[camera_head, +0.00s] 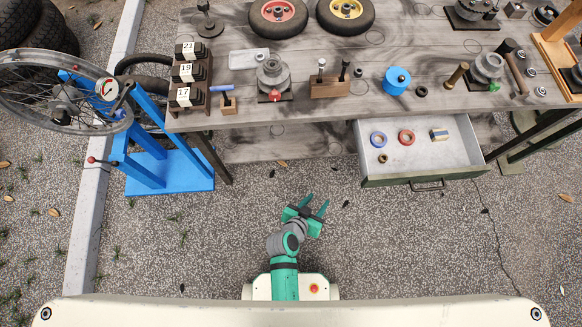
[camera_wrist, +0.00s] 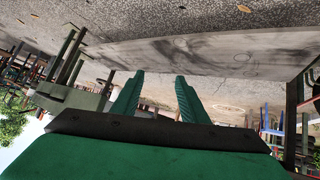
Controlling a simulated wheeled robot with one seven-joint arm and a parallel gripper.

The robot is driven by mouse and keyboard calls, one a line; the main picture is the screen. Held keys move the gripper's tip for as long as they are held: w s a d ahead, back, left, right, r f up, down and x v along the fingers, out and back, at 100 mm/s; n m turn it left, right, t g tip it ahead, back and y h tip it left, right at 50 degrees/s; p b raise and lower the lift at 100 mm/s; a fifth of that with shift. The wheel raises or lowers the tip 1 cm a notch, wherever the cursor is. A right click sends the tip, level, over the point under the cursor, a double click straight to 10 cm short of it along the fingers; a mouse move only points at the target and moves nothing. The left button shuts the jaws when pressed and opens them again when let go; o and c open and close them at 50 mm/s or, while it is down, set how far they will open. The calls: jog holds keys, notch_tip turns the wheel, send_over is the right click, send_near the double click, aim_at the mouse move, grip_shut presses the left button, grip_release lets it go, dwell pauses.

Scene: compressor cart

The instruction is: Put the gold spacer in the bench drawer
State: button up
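A gold-coloured cylinder (camera_head: 457,76) stands on the right half of the bench top, left of a grey flanged part; it looks like the gold spacer. The bench drawer (camera_head: 440,176) is pulled open below the bench front. My gripper (camera_head: 316,205) is open and empty over the ground, in front of the bench and left of the drawer. In the wrist view its green fingers (camera_wrist: 158,97) are apart with nothing held.
The bench top (camera_head: 330,108) carries a wooden block with pegs (camera_head: 330,85), a blue round part (camera_head: 397,81), flanged parts and wheels. A blue wheel stand (camera_head: 165,170) is at left. A dark hammer-like handle (camera_head: 515,70) lies right of the cylinder. The gravel before the bench is clear.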

jog(key=s+a+r+n+t+y, duration=0.2)
jog(key=s+a+r+y, duration=0.1)
jog(key=s+a+r, duration=0.4)
jog(key=s+a+r+n+t+y, duration=0.2)
jog(key=s+r+t+y, duration=0.15)
jog(key=r, duration=0.55)
jog(key=s+r+t, duration=0.1)
jog(key=s+r, duration=0.2)
jog(key=r, duration=0.7)
jog(key=shift+s+a+r+n+t, duration=0.15)
jog(key=shift+s+r+n+t, duration=0.05)
jog(key=shift+r+n+t, duration=0.2)
